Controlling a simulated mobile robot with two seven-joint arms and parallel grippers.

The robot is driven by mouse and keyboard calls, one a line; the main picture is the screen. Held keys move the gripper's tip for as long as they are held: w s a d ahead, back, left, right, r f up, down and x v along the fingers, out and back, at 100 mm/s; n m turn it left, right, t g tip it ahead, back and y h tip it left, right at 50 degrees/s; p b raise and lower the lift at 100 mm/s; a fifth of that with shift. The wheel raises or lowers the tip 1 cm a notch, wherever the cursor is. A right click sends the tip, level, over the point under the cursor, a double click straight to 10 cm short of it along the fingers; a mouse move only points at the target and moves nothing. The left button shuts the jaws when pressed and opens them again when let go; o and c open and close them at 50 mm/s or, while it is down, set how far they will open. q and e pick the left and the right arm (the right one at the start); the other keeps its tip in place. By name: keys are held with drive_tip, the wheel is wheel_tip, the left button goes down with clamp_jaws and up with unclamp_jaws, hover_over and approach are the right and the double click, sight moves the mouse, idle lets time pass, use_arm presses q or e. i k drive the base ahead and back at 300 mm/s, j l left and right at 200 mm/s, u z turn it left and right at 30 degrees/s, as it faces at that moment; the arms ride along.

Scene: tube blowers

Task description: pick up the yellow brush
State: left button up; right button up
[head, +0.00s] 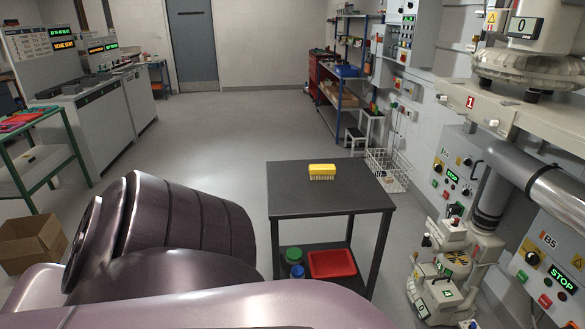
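The yellow brush (322,171) lies bristles down on the top of a small dark table (290,196). It has a yellow back and pale bristles, and nothing covers it. A large purple-grey arm of mine fills the lower left of the head view, in front of and left of the table. Neither my left nor my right gripper shows in the view. Nothing is touching the brush.
The table's lower shelf holds a red tray (332,264) and a green-lidded container (294,255). Machines with pipes and control panels (562,280) stand close on the right. A wire basket (388,171) stands behind the table. The floor beyond is clear.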

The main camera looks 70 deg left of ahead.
sight(323, 171)
drive_tip(key=u, duration=2.15)
